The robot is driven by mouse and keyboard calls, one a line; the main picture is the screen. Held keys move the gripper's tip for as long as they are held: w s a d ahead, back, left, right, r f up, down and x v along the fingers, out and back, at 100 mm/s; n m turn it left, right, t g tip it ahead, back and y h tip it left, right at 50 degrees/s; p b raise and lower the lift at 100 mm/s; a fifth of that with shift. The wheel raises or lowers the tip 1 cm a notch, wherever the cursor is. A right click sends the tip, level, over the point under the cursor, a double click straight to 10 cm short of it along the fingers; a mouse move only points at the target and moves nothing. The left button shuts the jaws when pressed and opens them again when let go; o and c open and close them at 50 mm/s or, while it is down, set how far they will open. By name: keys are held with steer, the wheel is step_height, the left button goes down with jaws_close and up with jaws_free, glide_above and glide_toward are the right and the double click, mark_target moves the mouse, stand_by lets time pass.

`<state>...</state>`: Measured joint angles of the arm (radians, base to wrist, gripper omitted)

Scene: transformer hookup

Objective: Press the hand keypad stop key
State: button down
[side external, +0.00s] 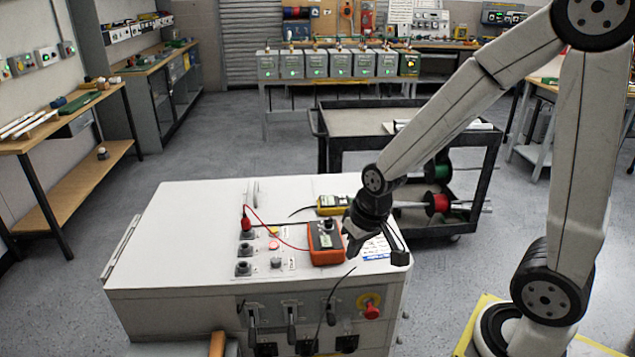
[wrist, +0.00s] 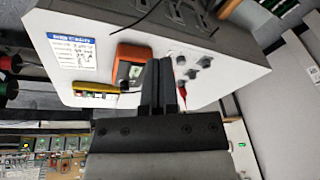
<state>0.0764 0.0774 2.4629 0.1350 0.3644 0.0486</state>
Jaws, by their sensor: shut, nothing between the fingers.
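A yellow handheld unit (side external: 332,204) with a dark face lies on the white cabinet top, behind the orange meter; it looks like the hand keypad. It also shows in the wrist view (wrist: 95,87), left of my fingers. My gripper (side external: 352,248) hangs over the right part of the cabinet top, near the orange meter (side external: 325,243). In the wrist view my gripper (wrist: 157,64) has its two dark fingers together and empty, and they hide part of the cabinet top beside the meter.
A dark cart (side external: 345,150) stands behind.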

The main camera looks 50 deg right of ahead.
steer(key=w+d+m+t+y, duration=0.1)
steer(key=w+d+m+t, duration=0.1)
steer(key=w+d+m, duration=1.15)
steer(key=w+d+f+m+t+h, duration=0.1)
steer(key=d+m, duration=0.4)
steer(key=d, duration=0.5)
steer(key=w+d+m+t+h, duration=0.1)
steer(key=w+d+m+t, duration=0.2)
steer(key=d+m, duration=0.3)
steer(key=d, duration=0.4)
steer(key=shift+d+f, duration=0.35)
steer(key=shift+d, duration=0.05)
steer(key=shift+w+f+m, duration=0.1)
steer(key=shift+m, duration=0.15)
steer(key=shift+f, duration=4.3)
steer(key=shift+f, duration=0.85)
steer(key=shift+r, duration=0.8)
